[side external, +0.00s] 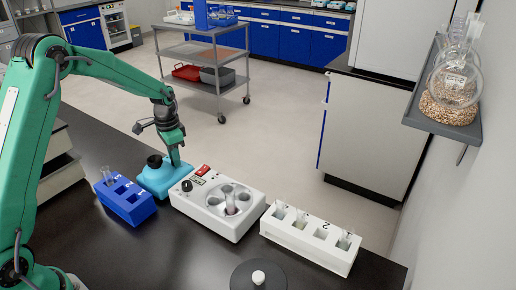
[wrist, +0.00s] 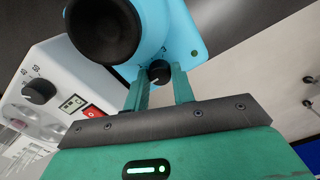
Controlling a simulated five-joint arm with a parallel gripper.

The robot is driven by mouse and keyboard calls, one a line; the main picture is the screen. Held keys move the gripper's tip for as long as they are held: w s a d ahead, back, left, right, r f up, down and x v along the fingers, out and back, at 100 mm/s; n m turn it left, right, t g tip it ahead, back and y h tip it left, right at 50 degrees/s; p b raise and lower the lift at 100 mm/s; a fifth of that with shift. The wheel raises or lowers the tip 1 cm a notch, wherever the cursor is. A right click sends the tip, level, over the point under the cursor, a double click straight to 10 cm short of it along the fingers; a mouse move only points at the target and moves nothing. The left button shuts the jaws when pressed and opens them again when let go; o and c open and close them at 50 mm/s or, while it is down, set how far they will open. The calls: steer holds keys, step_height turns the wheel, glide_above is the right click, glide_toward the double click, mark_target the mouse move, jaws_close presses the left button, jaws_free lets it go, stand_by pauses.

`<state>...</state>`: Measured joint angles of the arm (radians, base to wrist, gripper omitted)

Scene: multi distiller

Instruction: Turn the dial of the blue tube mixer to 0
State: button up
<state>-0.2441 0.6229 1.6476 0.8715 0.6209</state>
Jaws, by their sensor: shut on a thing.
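The blue tube mixer (side external: 158,182) stands on the black bench, light blue with a black cup on top. In the wrist view the mixer (wrist: 180,35) fills the top middle, with its black cup (wrist: 103,28) at upper left. Its small black dial (wrist: 158,72) sits between the fingertips of my gripper (wrist: 160,82). My gripper is shut on the dial, one green finger on each side. A white pointer mark shows on the dial, but I cannot read its setting. In the side view my gripper (side external: 174,158) reaches down at the mixer's far right side, and the dial is hidden.
A white centrifuge-like device (side external: 236,220) with its own knob (wrist: 39,91) stands close to the mixer's right. A dark blue tube rack (side external: 133,205) is at its left. A white rack (side external: 315,250) and a black disc (side external: 250,280) stand farther right and in front.

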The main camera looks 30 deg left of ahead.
steer(key=o, duration=0.7)
steer(key=shift+r, duration=0.15)
steer(key=shift+r, duration=3.8)
steer(key=shift+r, duration=0.1)
